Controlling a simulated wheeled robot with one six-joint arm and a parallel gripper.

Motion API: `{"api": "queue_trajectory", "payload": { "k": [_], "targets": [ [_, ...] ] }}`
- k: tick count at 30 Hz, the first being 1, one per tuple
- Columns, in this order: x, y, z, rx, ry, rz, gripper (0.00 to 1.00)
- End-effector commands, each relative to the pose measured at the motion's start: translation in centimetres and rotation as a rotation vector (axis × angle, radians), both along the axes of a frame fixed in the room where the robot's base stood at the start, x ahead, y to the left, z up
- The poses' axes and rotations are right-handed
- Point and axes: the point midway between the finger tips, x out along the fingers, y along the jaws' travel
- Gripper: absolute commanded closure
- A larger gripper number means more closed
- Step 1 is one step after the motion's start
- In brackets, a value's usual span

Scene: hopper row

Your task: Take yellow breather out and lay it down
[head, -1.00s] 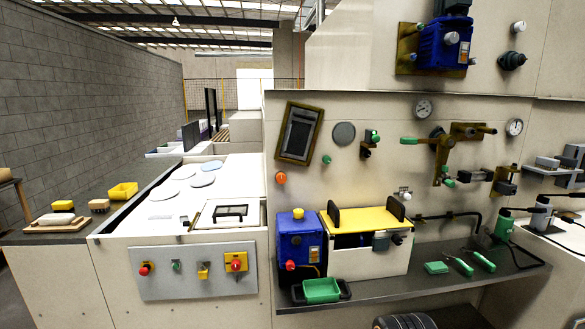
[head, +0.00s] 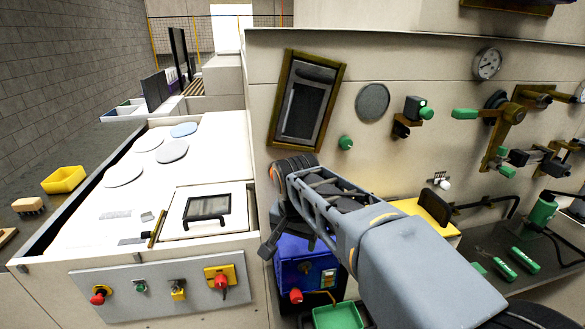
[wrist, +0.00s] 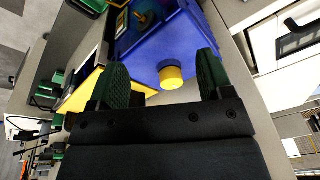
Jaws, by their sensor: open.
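The yellow breather (wrist: 171,77) is a short yellow cap with a dark blue collar, on top of the blue gear unit (wrist: 150,40). My gripper (wrist: 163,60) is open, its two green-padded fingers on either side of the breather in the wrist picture. The breather looks a little beyond the fingertips, and no contact shows. In the head view my gripper (head: 286,236) points down over the blue unit (head: 293,268), which stands on the dark shelf. My gripper and arm hide the breather there.
A green tray (head: 336,316) lies in front of the blue unit. A yellow-topped box (head: 425,216) stands to its right, partly behind my arm. To the left is a white bench top (head: 95,215) with several discs and free room. Valves and gauges stick out of the wall.

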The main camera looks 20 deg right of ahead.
Motion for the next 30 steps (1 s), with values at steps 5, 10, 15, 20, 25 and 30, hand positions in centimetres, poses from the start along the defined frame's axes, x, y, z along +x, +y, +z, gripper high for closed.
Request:
{"api": "queue_trajectory", "payload": {
  "k": [5, 10, 15, 20, 25, 30],
  "targets": [
    [4.8, -2.0, 4.9, 0.021, 0.059, -0.472, 0.27],
    [7.7, -3.5, 7.2, 0.015, 0.079, -0.810, 0.27],
    [8.9, -4.4, 7.9, 0.005, 0.083, -0.986, 0.27],
    [9.1, -4.9, 6.6, 0.002, 0.084, -1.032, 0.27],
    [8.9, -5.4, 3.6, 0.001, 0.085, -1.032, 0.27],
    [8.8, -5.8, 0.5, 0.002, 0.086, -1.031, 0.27]
  ]
}}
